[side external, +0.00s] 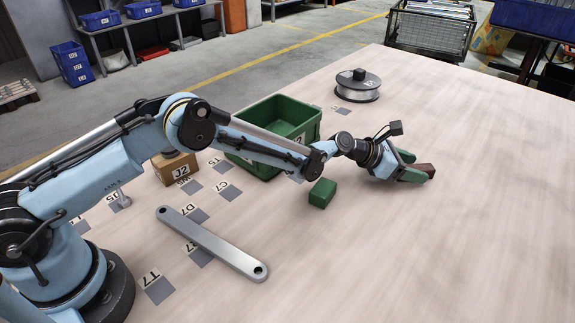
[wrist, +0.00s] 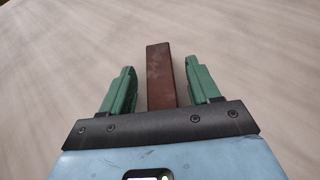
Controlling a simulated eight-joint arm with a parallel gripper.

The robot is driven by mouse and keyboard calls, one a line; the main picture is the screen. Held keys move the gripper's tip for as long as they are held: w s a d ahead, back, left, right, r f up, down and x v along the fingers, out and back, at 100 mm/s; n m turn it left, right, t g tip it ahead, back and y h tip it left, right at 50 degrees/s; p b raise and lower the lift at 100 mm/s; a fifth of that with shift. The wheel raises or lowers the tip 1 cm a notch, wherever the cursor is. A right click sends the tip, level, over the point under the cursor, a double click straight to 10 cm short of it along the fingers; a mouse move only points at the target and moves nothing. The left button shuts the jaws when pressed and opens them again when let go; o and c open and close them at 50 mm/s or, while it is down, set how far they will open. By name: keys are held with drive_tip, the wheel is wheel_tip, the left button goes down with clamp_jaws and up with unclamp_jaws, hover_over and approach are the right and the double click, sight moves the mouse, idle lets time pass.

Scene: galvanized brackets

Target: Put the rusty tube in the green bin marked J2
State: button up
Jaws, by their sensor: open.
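The rusty tube (side external: 426,169) is a short reddish-brown square bar at the table's right-hand part. It also shows in the wrist view (wrist: 160,72), lengthwise between my fingers. My gripper (side external: 414,165) has green fingers, and it is open with one finger on each side of the tube. In the wrist view, my gripper (wrist: 158,88) shows a narrow gap on either side of the tube. The tube's near end is hidden behind the gripper body. The green bin (side external: 258,115) stands left of my gripper, its label partly hidden by my arm.
A green block (side external: 322,193) lies below my forearm. A brown box (side external: 174,168) bears a J2 label. A metal spool (side external: 358,86) stands behind, and a long grey link bar (side external: 212,243) lies in front. Labelled grey squares dot the left. The table's right front is clear.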

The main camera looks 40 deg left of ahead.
drive_tip(key=v, duration=1.1)
drive_tip(key=shift+s+a+r, duration=0.2)
drive_tip(key=shift+r, duration=0.05)
drive_tip(key=s+a+r+m+g+y, duration=0.1)
drive_tip(key=s+a+r+m+y, duration=0.2)
drive_tip(key=s+m, duration=0.7)
drive_tip(key=s+a+r+m+y, duration=0.4)
drive_tip(key=s+a+r+m, duration=0.4)
drive_tip(key=s+a+m, duration=0.2)
drive_tip(key=shift+a+g, duration=0.4)
drive_tip(key=shift+a, duration=0.45)
drive_tip(key=s+a+m+y, duration=0.1)
drive_tip(key=s+m, duration=0.1)
drive_tip(key=s+a+f+m, duration=0.1)
drive_tip(key=s+a+m, duration=0.1)
drive_tip(key=s, duration=0.1)
drive_tip(key=s+a+f+m+y, duration=0.1)
drive_tip(key=s+a+m, duration=0.1)
drive_tip(key=s+m, duration=0.1)
drive_tip(key=shift+a+g+y, duration=0.1)
drive_tip(key=shift+g+y, duration=0.2)
drive_tip(key=shift+g, duration=0.1)
